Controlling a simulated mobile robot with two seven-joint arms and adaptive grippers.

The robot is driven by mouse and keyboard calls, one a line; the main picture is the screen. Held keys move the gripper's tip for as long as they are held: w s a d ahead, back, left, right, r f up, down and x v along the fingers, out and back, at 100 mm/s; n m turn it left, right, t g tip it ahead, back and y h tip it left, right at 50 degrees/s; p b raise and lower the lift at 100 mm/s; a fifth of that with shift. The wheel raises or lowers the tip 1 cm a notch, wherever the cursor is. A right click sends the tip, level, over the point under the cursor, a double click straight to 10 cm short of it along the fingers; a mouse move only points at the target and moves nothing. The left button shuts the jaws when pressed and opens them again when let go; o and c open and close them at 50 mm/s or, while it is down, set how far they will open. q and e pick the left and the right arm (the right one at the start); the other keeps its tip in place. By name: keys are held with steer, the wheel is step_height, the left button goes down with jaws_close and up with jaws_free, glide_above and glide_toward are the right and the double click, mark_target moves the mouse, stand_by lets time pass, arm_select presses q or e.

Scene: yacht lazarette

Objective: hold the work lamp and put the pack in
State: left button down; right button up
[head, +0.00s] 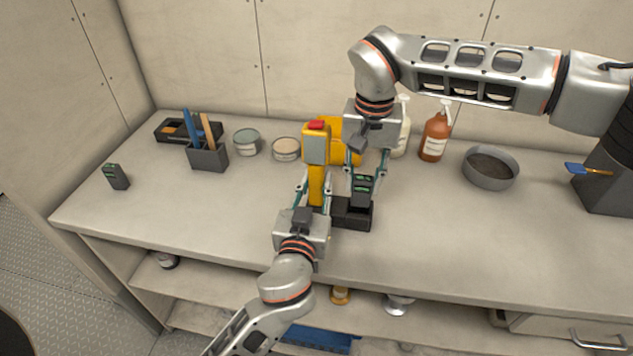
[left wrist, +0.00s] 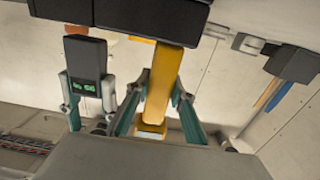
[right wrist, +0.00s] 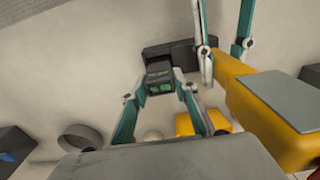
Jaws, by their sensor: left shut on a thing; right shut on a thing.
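The yellow work lamp (head: 316,150) with a red top part stands upright on the bench, its black foot (head: 352,213) reaching right. My left gripper (head: 315,190) is shut on its yellow handle, which also shows in the left wrist view (left wrist: 161,85). My right gripper (head: 362,186) is shut on a dark pack (head: 362,192) with green lights, held upright over the foot's right part. In the left wrist view a small gap shows between pack (left wrist: 86,60) and foot (left wrist: 145,14). The right wrist view shows the pack (right wrist: 160,82) between the fingers.
Another dark pack-like block (head: 116,176) with green marks stands at the bench's left. A tool holder (head: 208,157), black tray (head: 175,131) and two tins (head: 247,142) (head: 286,149) are behind. A brown bottle (head: 434,137) and grey bowl (head: 490,170) stand right. The front middle-right bench is clear.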

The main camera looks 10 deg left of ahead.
mark_target(361, 196)
stand_by(0.4)
steer(key=shift+f, duration=2.5)
steer(key=o, duration=1.2)
steer(key=shift+o, duration=0.2)
steer(key=r, duration=1.2)
steer(key=shift+s, duration=0.2)
arm_select(q)
steer(key=c, duration=1.7)
jaws_free()
